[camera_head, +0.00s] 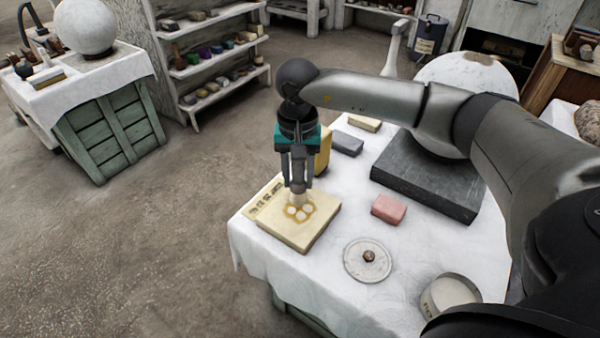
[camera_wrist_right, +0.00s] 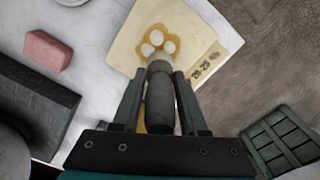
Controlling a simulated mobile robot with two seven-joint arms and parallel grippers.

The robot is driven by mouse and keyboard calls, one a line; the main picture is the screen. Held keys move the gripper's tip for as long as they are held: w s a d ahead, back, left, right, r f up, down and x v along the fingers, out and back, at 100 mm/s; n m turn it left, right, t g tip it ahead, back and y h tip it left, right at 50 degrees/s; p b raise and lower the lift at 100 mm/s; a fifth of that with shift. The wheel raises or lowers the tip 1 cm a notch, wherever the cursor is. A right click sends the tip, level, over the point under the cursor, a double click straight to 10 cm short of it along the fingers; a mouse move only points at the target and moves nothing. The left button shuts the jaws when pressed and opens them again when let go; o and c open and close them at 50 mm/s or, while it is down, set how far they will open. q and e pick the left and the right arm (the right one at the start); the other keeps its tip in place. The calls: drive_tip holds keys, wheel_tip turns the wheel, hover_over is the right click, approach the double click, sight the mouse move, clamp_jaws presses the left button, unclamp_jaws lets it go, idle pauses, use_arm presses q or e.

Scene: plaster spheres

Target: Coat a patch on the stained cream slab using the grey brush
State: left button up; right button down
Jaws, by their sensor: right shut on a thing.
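The cream slab (camera_head: 312,234) lies near the left corner of the white-clothed table. It bears an ochre stain around several pale round spots, and printed marks along one edge. The slab also shows in the right wrist view (camera_wrist_right: 200,25). My right gripper (camera_head: 298,187) points down over the slab, shut on the grey brush (camera_wrist_right: 161,107). The brush's pale head (camera_head: 298,197) is at the stain's edge; I cannot tell whether it touches. The gripper's fingers (camera_wrist_right: 160,98) flank the brush handle in the wrist view. My left gripper is not in view.
A yellow container (camera_head: 323,148) stands close behind the gripper. A grey block (camera_head: 346,143), pink block (camera_head: 388,208), dark slab (camera_head: 420,172), round white lid (camera_head: 362,274) and white jar (camera_head: 450,292) share the table.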

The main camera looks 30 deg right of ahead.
drive_tip(key=shift+f, duration=0.15)
drive_tip(key=shift+f+b, duration=0.5)
drive_tip(key=shift+f, duration=0.15)
idle(0.4)
drive_tip(key=shift+s+a+r, duration=0.1)
drive_tip(key=shift+a+r, duration=0.05)
drive_tip(key=shift+a, duration=0.2)
drive_tip(key=shift+s+a, duration=0.15)
drive_tip(key=shift+a, duration=0.2)
drive_tip(key=shift+w+d, duration=0.3)
drive_tip(key=shift+d, duration=0.45)
drive_tip(key=shift+w+d, duration=0.3)
drive_tip(key=shift+d, duration=0.4)
